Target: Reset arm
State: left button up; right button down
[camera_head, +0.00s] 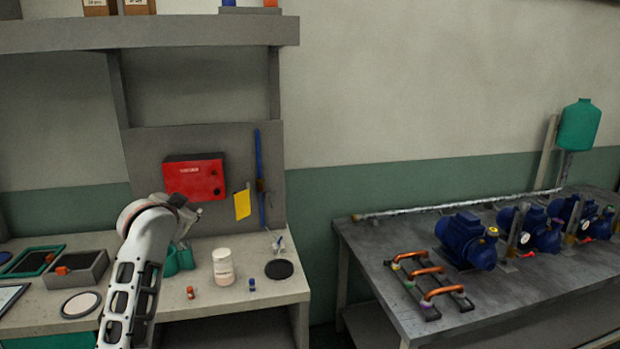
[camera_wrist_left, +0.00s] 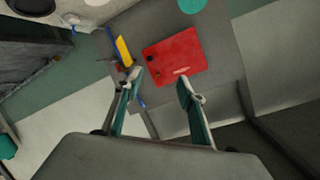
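My left arm comes in from the lower left in the head view, with its gripper (camera_head: 184,222) raised above the workbench (camera_head: 200,322) and partly hidden behind the wrist. In the left wrist view the two fingers of the left gripper (camera_wrist_left: 162,84) stand wide apart with nothing between them. Beyond them is a red box (camera_wrist_left: 174,57) on the grey back panel; it also shows in the head view (camera_head: 194,178). A yellow tag (camera_head: 242,204) hangs to its right. My right gripper is in neither view.
On the workbench are a white jar (camera_head: 223,267), a black disc (camera_head: 279,269), small bottles (camera_head: 252,285), a green item (camera_head: 178,262) and a grey bin (camera_head: 76,272). A second table (camera_head: 395,290) at right holds blue pumps (camera_head: 466,241) and orange-handled parts (camera_head: 424,271). A gap separates the tables.

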pick_arm(q)
jog(key=s+d+f+h, duration=0.15)
jog(key=s+f, duration=0.35)
jog(key=f, duration=0.5)
jog(key=s+d+f+g, duration=0.1)
jog(key=s+d+f, duration=0.1)
jog(key=s+f, duration=0.6)
jog(key=s+d+f+h, duration=0.1)
jog(key=s+f, duration=0.2)
jog(key=f, duration=0.9)
jog(key=s+d+f+h, duration=0.1)
jog(key=s+d+f, duration=0.1)
jog(key=s+f, duration=0.3)
jog(key=s+d+f+g+h, duration=0.1)
jog(key=s+d+f, duration=0.2)
jog(key=s, duration=1.1)
jog(key=s+d+f+g+h, duration=0.1)
jog(key=s+d+f, duration=0.1)
jog(key=s+f, duration=0.5)
jog(key=s, duration=0.2)
jog(key=shift+s+d+n, duration=0.35)
jog(key=shift+s+n, duration=0.05)
